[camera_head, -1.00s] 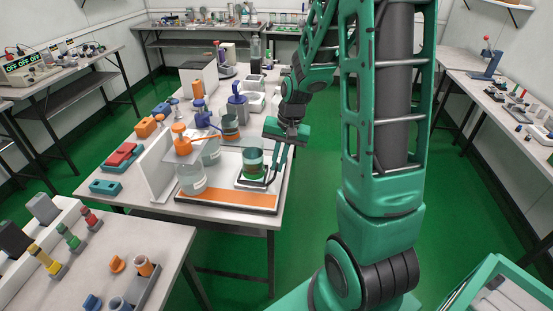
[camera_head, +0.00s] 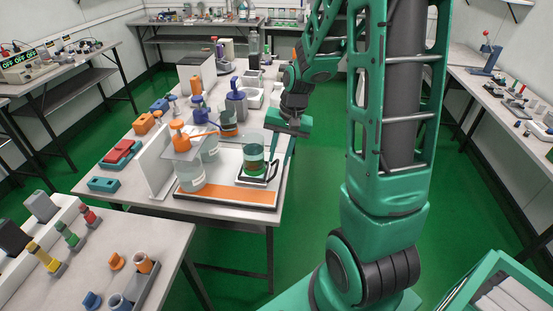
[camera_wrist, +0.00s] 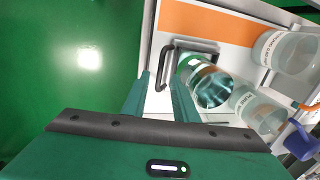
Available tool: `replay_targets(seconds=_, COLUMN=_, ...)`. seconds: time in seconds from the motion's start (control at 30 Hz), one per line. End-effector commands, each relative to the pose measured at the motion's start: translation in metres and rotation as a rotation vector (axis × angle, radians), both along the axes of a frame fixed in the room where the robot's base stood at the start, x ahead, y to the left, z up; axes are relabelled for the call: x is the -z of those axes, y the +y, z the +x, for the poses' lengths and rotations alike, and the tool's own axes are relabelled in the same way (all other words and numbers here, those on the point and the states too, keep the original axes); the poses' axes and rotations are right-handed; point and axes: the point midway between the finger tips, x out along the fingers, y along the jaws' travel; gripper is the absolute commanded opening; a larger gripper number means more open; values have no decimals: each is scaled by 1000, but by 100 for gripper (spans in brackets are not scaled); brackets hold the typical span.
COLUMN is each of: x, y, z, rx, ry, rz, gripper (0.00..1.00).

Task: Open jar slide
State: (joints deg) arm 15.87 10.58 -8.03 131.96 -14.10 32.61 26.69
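A clear glass jar (camera_head: 253,146) with a green lower part stands on a small pale, dark-edged slide base at the right of the white and orange board. In the wrist view the jar (camera_wrist: 207,85) lies just right of my fingers. A dark looped handle (camera_wrist: 165,58) sticks out from the base on my gripper's side. My gripper (camera_wrist: 162,82) is open. Its two green fingers lie either side of the handle's near end in the picture; contact is not clear. In the head view my gripper (camera_head: 287,150) is at the jar's right, by the table edge.
Large clear bottles (camera_head: 191,175), one with an orange pump, stand left of the jar. A blue-topped bottle (camera_head: 237,100) is behind it. A white upright panel (camera_head: 156,163) stands further left. Green floor is free right of the table.

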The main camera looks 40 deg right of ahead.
Motion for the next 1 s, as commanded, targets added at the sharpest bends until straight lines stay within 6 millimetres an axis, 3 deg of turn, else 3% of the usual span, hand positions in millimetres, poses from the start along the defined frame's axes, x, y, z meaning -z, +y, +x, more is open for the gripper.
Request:
replay_targets(seconds=0.3, x=-59, y=-9, z=-6, rx=2, ry=-4, rz=-2, gripper=26)
replay_targets(seconds=0.5, x=-82, y=-12, z=-9, rx=0, ry=-1, rz=-1, gripper=26)
replay_targets(seconds=1.0, x=-88, y=-13, z=-10, rx=0, ry=1, rz=-1, gripper=26)
